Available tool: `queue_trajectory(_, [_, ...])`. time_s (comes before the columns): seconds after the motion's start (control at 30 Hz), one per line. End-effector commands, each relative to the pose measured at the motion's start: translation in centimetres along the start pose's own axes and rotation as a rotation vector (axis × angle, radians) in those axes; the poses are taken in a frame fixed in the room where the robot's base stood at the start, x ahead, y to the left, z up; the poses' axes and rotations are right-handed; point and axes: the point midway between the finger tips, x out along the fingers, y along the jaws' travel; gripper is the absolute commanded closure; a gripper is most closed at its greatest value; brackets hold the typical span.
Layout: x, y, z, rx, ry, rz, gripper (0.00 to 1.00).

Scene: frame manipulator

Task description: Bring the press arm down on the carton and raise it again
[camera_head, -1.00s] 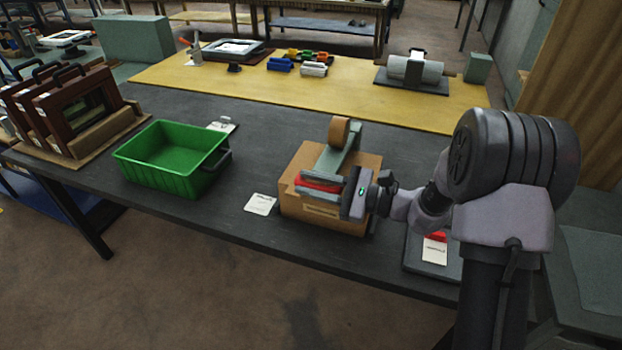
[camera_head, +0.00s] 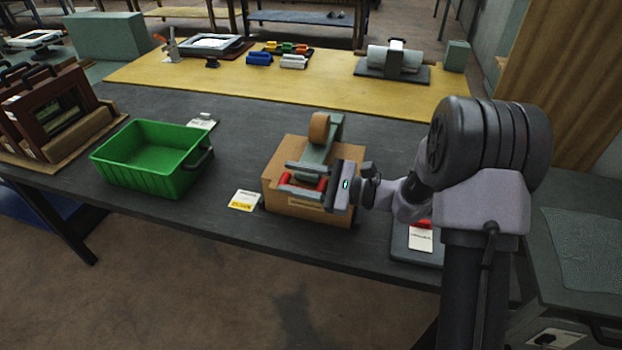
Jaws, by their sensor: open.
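The brown carton (camera_head: 306,208) stands near the front edge of the dark table. On top lies a grey-green arm-like tool (camera_head: 330,142) with a tan tape roll (camera_head: 319,127) at its far end and a red handle (camera_head: 318,184) at its near end. I cannot tell whether this is the press arm. My gripper (camera_head: 286,180) reaches in from the right, low over the carton. It is open, one finger on either side of the red handle; I cannot tell whether they touch it. My gripper hides part of the carton top.
A green bin (camera_head: 150,160) stands left of the carton, with framed panels further left. A white and yellow card (camera_head: 243,200) lies beside the carton. A dark plate (camera_head: 408,250) with a card and something red is right, partly behind my arm. A yellow mat (camera_head: 240,88) lies behind.

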Motion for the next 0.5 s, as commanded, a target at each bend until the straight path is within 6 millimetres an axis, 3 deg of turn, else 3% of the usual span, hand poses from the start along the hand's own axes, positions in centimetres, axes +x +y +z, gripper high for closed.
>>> queue_trajectory(0.17, [-1.2,-0.1,0.1,0.000,0.002,-0.001,0.59])
queue_trajectory(0.5, [-10.4,-0.3,0.3,0.002,0.003,-0.006,0.59])
